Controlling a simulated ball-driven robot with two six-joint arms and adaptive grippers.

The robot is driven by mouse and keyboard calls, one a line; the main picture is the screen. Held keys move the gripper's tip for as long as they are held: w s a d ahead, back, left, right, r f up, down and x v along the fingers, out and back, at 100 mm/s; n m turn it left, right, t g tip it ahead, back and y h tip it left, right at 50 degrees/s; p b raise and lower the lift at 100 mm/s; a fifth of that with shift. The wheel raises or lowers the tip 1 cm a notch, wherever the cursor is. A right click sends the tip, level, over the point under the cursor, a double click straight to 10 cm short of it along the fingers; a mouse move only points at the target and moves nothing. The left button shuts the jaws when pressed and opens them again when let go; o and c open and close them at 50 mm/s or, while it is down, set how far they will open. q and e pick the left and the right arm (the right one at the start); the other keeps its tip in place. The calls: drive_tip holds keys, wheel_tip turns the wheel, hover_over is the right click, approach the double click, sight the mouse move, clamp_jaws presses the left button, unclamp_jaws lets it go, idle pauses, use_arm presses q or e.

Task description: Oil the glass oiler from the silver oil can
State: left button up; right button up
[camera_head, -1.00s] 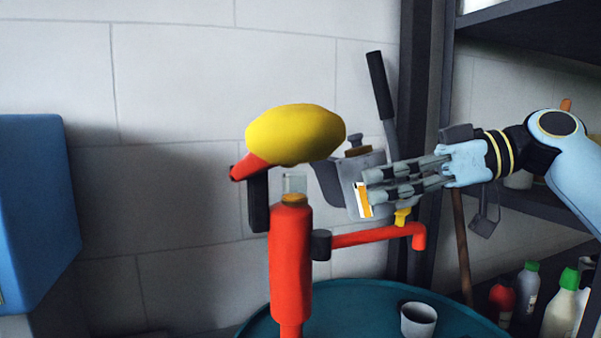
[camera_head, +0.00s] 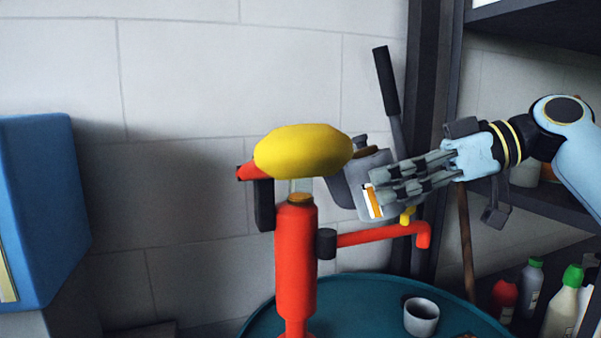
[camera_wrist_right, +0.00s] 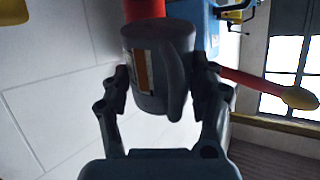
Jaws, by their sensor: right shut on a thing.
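The silver oil can (camera_head: 357,190) is a grey can with a brown cap and a white-and-orange label. My right gripper (camera_head: 379,186) is shut on its body; in the right wrist view the can (camera_wrist_right: 149,95) sits between the fingers. The can's spout points left toward the glass oiler (camera_head: 300,186), a small clear cup on a brass collar atop a red post (camera_head: 295,255). A yellow knob (camera_head: 302,151) in front covers the cup's top and the spout's end, so I cannot tell whether the spout is over the cup. My left gripper is not in view.
A red pipe (camera_head: 375,236) with a yellow tap runs right below the can. A black-gripped lever (camera_head: 387,82) rises behind. A grey cup (camera_head: 421,318) stands on the round teal table (camera_head: 362,295). A blue box (camera_head: 40,210) is at left; bottles stand low right.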

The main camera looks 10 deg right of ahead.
drive_tip(key=shift+r, duration=0.15)
idle(0.3)
drive_tip(key=shift+r+h+p, duration=0.4)
drive_tip(key=shift+r+p, duration=0.1)
drive_tip(key=shift+p, duration=0.85)
drive_tip(key=shift+r+g+h+p, duration=0.3)
drive_tip(key=shift+r+g+p, duration=0.1)
drive_tip(key=shift+p, duration=0.35)
idle(0.5)
drive_tip(key=shift+r+p, duration=0.3)
drive_tip(key=shift+p, duration=0.3)
drive_tip(key=shift+h, duration=0.3)
idle(0.4)
